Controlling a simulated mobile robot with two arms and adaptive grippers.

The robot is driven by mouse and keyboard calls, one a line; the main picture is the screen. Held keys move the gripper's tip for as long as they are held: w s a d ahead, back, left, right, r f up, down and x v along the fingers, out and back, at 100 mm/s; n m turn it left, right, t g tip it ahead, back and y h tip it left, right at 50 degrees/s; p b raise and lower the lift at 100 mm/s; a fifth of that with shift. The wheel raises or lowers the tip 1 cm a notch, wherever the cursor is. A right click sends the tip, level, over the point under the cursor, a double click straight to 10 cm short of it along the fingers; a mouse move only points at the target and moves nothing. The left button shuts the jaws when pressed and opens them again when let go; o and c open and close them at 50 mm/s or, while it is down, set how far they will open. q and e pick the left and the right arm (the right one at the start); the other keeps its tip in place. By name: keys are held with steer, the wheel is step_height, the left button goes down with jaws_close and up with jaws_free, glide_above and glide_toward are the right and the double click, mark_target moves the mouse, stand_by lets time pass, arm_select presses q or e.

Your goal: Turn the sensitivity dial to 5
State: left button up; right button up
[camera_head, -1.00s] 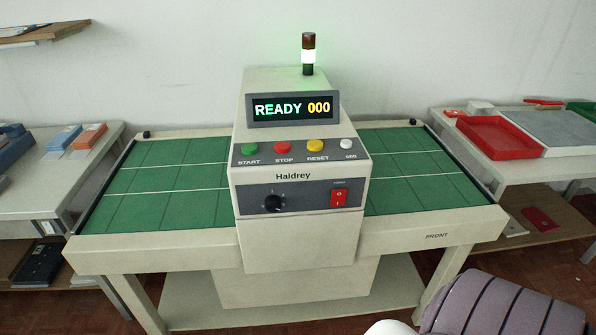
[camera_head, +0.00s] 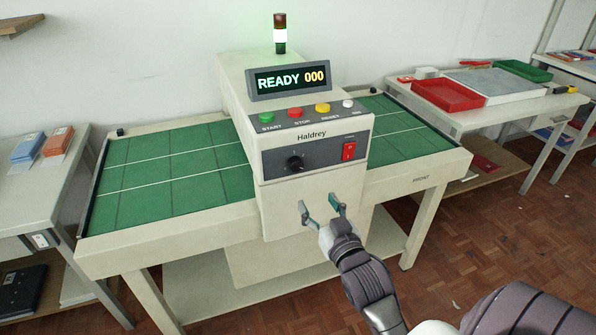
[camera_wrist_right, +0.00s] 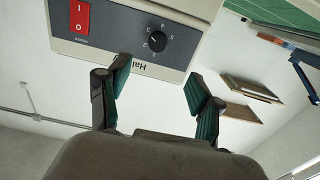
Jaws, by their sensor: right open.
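The sensitivity dial (camera_head: 295,163) is a black round knob on the dark front panel of the Haldrey machine (camera_head: 240,90). In the right wrist view the dial (camera_wrist_right: 158,42) appears upside down, with small marks around it and a light pointer line; I cannot read its setting for sure. My right gripper (camera_head: 320,208) is open and empty, in front of the machine's lower front face, below and a little right of the dial. In the right wrist view the gripper's teal-padded fingers (camera_wrist_right: 160,88) are spread, with the dial beyond the gap between them. My left gripper is out of view.
A red power switch (camera_head: 349,151) sits right of the dial. START, STOP and RESET buttons (camera_head: 295,112) are above, under a display (camera_head: 290,79) reading READY 000. The green table surface (camera_head: 170,175) is clear. Side tables hold trays (camera_head: 446,95) and boxes (camera_head: 28,145).

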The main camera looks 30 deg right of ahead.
mark_target(297, 167)
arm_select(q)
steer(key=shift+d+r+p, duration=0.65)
arm_select(e)
steer(key=x, duration=1.3)
steer(key=shift+w+d+r, duration=0.1)
steer(key=shift+w+d, duration=0.05)
steer(key=shift+w, duration=0.2)
steer(key=c, duration=1.1)
steer(key=shift+c, duration=0.2)
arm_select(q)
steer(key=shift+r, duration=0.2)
arm_select(e)
steer(key=shift+m, duration=0.3)
